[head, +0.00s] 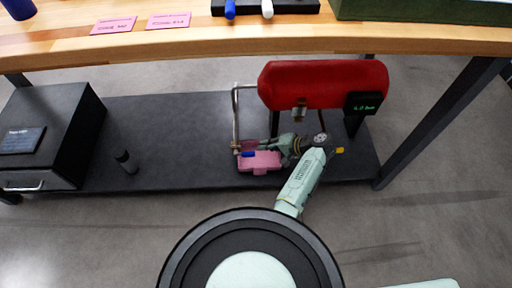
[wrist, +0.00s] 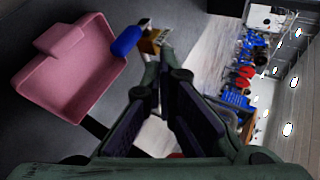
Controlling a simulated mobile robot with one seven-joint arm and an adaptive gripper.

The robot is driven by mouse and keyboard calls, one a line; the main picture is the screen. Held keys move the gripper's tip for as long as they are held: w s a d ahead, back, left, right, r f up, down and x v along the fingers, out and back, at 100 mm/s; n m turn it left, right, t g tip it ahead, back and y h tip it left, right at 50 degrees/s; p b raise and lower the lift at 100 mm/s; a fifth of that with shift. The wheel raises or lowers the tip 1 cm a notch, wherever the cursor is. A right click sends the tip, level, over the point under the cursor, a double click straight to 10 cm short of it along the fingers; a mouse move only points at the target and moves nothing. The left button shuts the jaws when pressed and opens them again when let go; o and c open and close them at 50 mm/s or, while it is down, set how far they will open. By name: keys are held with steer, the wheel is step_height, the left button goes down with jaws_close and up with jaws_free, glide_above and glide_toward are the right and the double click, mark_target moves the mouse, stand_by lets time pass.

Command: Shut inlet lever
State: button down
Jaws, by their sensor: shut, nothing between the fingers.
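A small blue lever (head: 248,154) shows at the pipe's lower end, left of the red tank, in the head view. In the wrist view the blue lever (wrist: 127,41) lies beside a brass-coloured fitting (wrist: 151,42), just beyond and left of my fingertips. A pink box-like part (head: 260,163) is close to the lever; in the wrist view the pink part (wrist: 72,72) fills the left side. My gripper (head: 287,143) is low beside the pipe, right of the lever. In the wrist view my gripper (wrist: 163,72) is shut and empty. Contact with the fitting cannot be told.
The red tank (head: 325,84) with a dark display (head: 364,103) stands on the dark lower shelf (head: 180,130). The wooden tabletop (head: 220,43) runs above. A black case (head: 50,135) and a small dark cylinder (head: 126,161) are at left. A table leg (head: 440,120) stands right.

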steer(key=shift+v, duration=2.05)
